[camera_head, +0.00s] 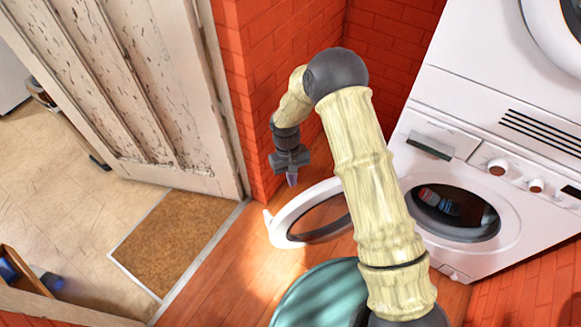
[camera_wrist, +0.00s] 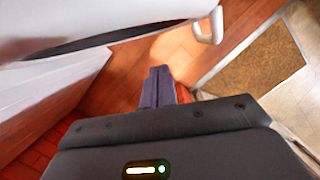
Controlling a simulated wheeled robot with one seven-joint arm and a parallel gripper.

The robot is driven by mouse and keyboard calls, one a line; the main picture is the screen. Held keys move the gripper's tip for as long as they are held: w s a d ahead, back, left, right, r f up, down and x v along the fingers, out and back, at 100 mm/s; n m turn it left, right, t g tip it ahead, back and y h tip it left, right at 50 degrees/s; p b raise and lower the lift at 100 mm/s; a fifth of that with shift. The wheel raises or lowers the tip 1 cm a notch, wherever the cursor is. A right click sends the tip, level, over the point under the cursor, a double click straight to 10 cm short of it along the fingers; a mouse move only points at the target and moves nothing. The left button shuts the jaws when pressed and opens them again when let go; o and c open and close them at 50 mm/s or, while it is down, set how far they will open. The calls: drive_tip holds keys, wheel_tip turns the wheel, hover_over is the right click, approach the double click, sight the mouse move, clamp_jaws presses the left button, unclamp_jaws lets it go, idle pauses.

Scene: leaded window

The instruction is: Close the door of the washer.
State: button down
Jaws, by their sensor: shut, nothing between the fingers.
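The washer (camera_head: 478,262) is the lower white machine at the right in the head view. Its round door (camera_head: 283,222) stands wide open, swung out to the left, and my arm covers part of it. Dark and coloured items show inside the drum opening. My gripper (camera_head: 291,180) is shut and empty, just above and behind the door's outer edge, apart from it. In the wrist view the shut fingers (camera_wrist: 158,88) point at the floor, with the white door rim (camera_wrist: 150,22) across the top and its handle (camera_wrist: 209,27) at the upper right.
A second white machine (camera_head: 480,45) is stacked on the washer. Red brick walls (camera_head: 262,75) stand behind my gripper. A worn wooden door (camera_head: 130,90) and a brown mat (camera_head: 180,238) are at the left. A teal round object (camera_head: 315,295) stands in front of the washer door.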

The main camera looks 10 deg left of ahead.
drive_tip(key=s+d, duration=0.2)
drive_tip(key=s, duration=0.1)
drive_tip(key=shift+s+d+f, duration=0.1)
drive_tip(key=shift+s+f, duration=0.1)
drive_tip(key=shift+s, duration=0.05)
idle(0.4)
